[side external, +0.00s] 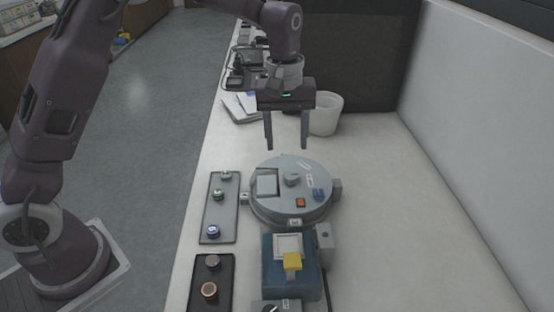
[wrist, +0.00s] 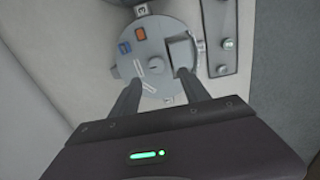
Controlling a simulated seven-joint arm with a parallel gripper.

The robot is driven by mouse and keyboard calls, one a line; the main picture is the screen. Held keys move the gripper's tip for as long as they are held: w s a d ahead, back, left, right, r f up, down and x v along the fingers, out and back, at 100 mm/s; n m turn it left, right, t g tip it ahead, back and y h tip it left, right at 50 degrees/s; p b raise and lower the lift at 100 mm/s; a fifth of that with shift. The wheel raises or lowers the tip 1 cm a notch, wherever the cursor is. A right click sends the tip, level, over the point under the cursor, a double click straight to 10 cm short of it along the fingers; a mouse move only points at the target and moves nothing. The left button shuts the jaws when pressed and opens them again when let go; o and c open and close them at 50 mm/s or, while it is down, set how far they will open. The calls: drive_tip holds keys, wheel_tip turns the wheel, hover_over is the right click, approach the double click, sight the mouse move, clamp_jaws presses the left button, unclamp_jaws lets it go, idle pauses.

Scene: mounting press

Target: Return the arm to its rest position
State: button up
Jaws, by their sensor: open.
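My gripper (side external: 286,147) hangs in the air above and behind the round grey press (side external: 265,210), pointing down. Its two fingers are spread apart with nothing between them. In the wrist view my gripper (wrist: 156,78) shows the two fingers apart, with the round press (wrist: 155,62) beyond them.
A blue block (side external: 272,280) with a yellow piece (side external: 292,262) stands in front of the press. Trays with small round parts (side external: 219,232) (side external: 227,270) lie to the left. A white cup (side external: 326,113) and papers (side external: 241,108) are behind. A white wall (side external: 490,120) bounds the right.

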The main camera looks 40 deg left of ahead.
drive_tip(key=s+a+r+m+t, duration=0.2)
drive_tip(key=s+r, duration=0.7)
drive_tip(key=r, duration=0.1)
drive_tip(key=s+a+m+t, duration=0.2)
drive_tip(key=s+m, duration=0.4)
drive_tip(key=s, duration=1.4)
drive_tip(key=shift+s+r+t, duration=0.25)
drive_tip(key=shift+r+t, duration=0.2)
drive_tip(key=shift+t, duration=0.15)
